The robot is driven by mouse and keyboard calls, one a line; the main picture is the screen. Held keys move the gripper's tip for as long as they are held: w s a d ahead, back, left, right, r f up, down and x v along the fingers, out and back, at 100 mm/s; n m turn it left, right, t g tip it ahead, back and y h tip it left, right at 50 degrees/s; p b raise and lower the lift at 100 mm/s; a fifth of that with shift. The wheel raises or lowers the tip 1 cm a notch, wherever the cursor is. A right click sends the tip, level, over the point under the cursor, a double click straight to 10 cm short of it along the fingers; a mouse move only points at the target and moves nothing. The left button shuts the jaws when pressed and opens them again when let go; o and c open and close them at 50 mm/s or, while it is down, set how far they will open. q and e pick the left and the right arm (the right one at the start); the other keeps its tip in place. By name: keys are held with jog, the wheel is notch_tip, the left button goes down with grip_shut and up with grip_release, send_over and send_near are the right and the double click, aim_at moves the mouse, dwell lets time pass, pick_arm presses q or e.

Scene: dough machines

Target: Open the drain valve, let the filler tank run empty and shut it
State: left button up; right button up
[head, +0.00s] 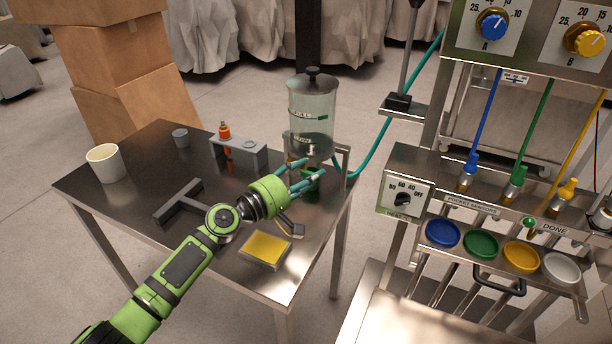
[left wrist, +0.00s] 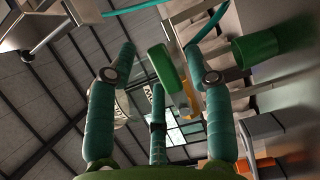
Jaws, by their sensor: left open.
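The filler tank (head: 311,112) is a clear cylinder with a black-knobbed lid and a FULL mark, standing on a metal stand at the table's back right corner. I cannot tell its liquid level surely. My left gripper (head: 308,172) reaches in low in front of the tank, its teal fingers spread open. In the left wrist view, the drain valve's green handle (left wrist: 168,68) lies between the open fingers (left wrist: 160,60), with a brass-coloured body beside it. I cannot tell whether any finger touches it. The fingers largely hide the valve in the head view. My right gripper is not in view.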

pick_arm(q)
grip_shut()
